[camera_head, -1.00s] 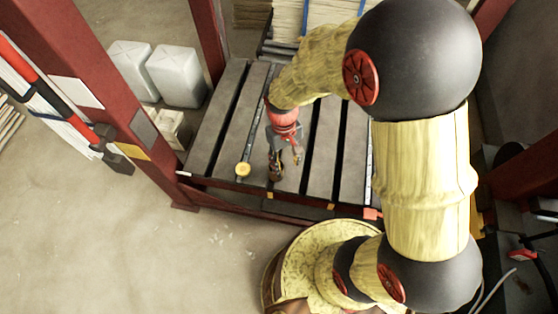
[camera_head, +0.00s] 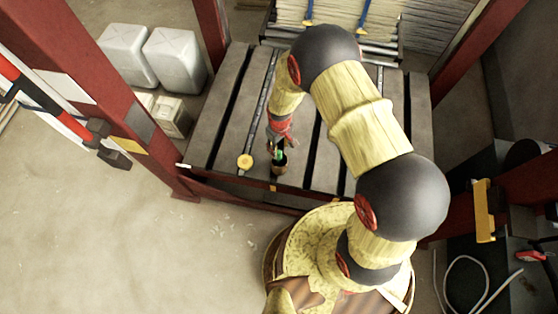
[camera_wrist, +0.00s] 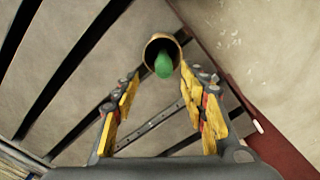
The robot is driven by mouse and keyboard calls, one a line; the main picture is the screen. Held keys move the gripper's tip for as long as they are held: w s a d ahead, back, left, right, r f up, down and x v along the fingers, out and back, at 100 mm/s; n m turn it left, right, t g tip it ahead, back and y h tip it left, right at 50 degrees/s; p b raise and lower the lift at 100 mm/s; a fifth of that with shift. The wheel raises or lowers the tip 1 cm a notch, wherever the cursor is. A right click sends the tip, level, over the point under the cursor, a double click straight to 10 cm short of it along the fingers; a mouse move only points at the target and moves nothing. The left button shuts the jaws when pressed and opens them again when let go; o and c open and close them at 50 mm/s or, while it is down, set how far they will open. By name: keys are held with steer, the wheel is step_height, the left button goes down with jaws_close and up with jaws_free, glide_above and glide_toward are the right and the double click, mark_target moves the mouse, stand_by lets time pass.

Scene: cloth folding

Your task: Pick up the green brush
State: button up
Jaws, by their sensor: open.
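The green brush (camera_wrist: 163,66) stands in a small round brass-coloured cup (camera_wrist: 149,50) on the slatted table. In the wrist view only its rounded green end shows; the rest is hidden inside the cup. In the head view a bit of green (camera_head: 280,154) shows at the mouth of the cup (camera_head: 279,167), just under my gripper (camera_head: 276,146). In the wrist view my gripper (camera_wrist: 163,110) is open and empty, with yellow finger pads spread apart. The brush lies ahead of the fingertips, between their lines, and does not touch them.
The slatted table (camera_head: 232,120) has dark gaps between its boards. A yellow round object (camera_head: 245,161) sits left of the cup. Red posts (camera_head: 120,110) frame the table. White canisters (camera_head: 174,59) stand behind at left. The boards around the cup are mostly clear.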

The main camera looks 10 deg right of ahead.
mark_target(279, 152)
steer(key=f+b, duration=0.1)
steer(key=f, duration=0.4)
steer(key=shift+s+a+b, duration=0.2)
steer(key=shift+b, duration=0.2)
steer(key=shift+c, duration=0.3)
jaws_close()
steer(key=shift+r, duration=0.1)
